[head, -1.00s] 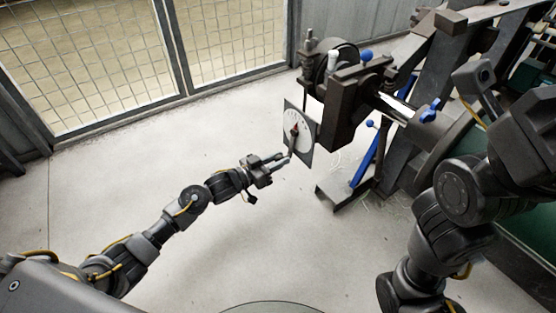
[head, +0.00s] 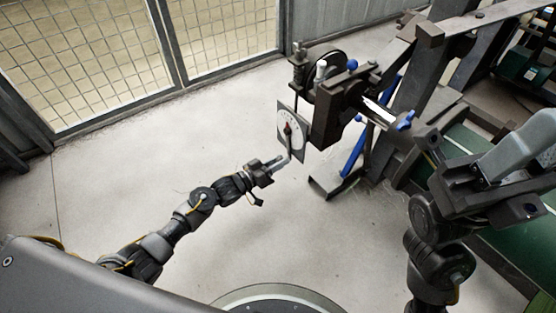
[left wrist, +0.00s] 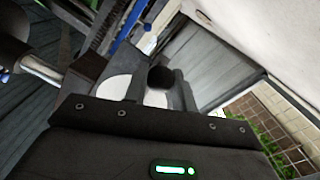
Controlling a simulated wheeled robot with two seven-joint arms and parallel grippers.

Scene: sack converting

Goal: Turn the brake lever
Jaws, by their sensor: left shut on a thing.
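The brake lever (head: 289,145) hangs from the centre of a round white dial (head: 297,128) with a red mark near its hub. It points almost straight down in the head view. My left gripper (head: 281,163) is at the lever's lower end and shut on it. In the left wrist view the dark round end of the lever (left wrist: 161,78) shows between the two fingers, with the white dial behind it. My right arm shows at the right of the head view, but its jaws cannot be made out.
The dial is on a dark machine frame (head: 330,110) with blue knobs and a blue strut. A foot bar (head: 325,188) stands on the floor below. A mesh fence (head: 90,60) closes the back left. The floor at left is clear.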

